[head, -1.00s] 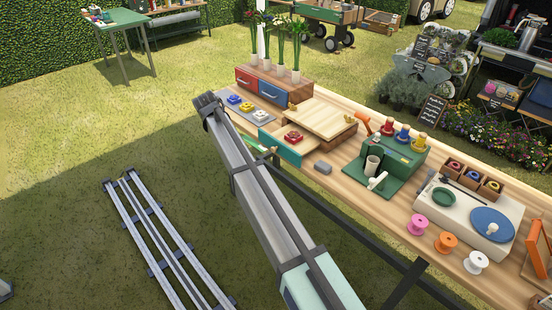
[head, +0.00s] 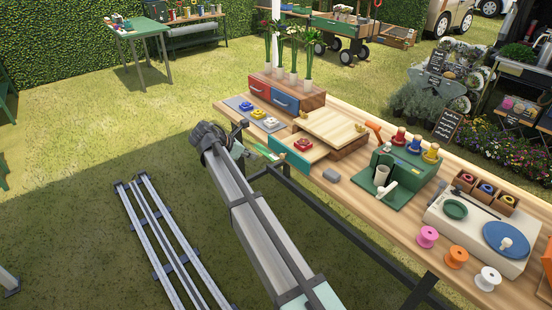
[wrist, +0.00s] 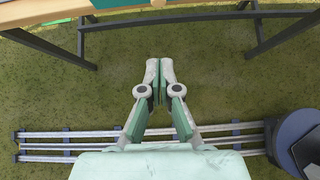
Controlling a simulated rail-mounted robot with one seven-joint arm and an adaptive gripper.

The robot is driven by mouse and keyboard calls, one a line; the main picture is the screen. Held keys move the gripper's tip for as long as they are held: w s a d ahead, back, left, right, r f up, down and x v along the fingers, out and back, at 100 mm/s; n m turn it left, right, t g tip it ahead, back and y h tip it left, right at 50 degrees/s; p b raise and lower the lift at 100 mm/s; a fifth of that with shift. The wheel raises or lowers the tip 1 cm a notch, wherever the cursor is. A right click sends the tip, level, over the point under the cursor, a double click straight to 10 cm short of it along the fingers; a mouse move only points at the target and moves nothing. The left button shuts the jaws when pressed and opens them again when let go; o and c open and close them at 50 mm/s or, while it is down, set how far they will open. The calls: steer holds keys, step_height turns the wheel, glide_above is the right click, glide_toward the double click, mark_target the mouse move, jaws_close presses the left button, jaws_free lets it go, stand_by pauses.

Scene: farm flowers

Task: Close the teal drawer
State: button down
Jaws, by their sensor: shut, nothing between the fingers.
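The teal drawer (head: 290,158) stands pulled out of a wooden box (head: 335,127) on the long table, with its teal front toward the table's near edge. A red flower-shaped piece (head: 304,145) lies in it. My gripper is low in front of the table, left of the drawer front and apart from it; in the head view its fingers are too small to make out clearly. In the wrist view my gripper (wrist: 160,66) is shut and empty over the grass. A teal strip (wrist: 107,4), likely the drawer front, shows at the top of that view.
The wooden table (head: 400,240) has dark legs and a rail below its edge. Red and blue drawers (head: 285,101) with plants stand behind. A grey mat (head: 256,113), a grey block (head: 331,175) and a green stand (head: 385,190) flank the drawer. Open grass lies in front.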

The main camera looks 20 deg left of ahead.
steer(key=w+d+r+p+x, duration=0.1)
steer(key=r+p+x, duration=0.1)
steer(key=x, duration=1)
steer(key=shift+w+d+f+p, duration=0.2)
steer(key=shift+w+p, duration=0.1)
steer(key=shift+w, duration=0.3)
steer(key=shift+a, duration=0.1)
